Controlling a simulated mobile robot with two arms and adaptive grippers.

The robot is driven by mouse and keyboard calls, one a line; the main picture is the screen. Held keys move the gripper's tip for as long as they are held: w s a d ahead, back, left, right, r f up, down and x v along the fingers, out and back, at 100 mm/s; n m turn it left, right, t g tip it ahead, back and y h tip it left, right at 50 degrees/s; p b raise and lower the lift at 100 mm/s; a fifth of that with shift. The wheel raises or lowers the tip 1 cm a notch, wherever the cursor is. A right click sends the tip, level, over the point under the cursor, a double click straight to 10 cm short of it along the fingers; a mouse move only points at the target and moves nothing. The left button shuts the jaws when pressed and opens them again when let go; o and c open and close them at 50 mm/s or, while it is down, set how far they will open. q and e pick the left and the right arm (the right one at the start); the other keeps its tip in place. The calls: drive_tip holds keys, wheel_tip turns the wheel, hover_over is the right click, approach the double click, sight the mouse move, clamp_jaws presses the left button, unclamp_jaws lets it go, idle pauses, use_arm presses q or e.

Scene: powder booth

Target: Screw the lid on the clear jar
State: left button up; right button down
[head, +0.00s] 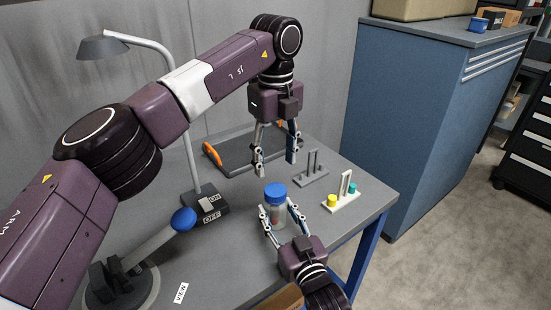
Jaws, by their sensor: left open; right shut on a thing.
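The clear jar (278,215) stands upright on the grey table, with a blue lid (275,190) sitting on its mouth. Whether the lid is threaded tight cannot be told. My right gripper (278,216) comes in from the lower right and is shut on the jar, one finger on each side. My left gripper (273,165) points down above and slightly behind the lid. Its fingers are apart and empty, and it does not touch the lid.
A lamp with a switch base (208,208) stands left of the jar. A dark tray with orange handles (235,158) lies behind. A grey stand (312,170) and a white stand (345,200) with yellow and teal pieces are at the right. A blue cabinet (420,120) stands beyond the table.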

sight(275, 189)
use_arm(q)
drive_tip(key=shift+f, duration=4)
drive_tip(key=shift+c, duration=0.7)
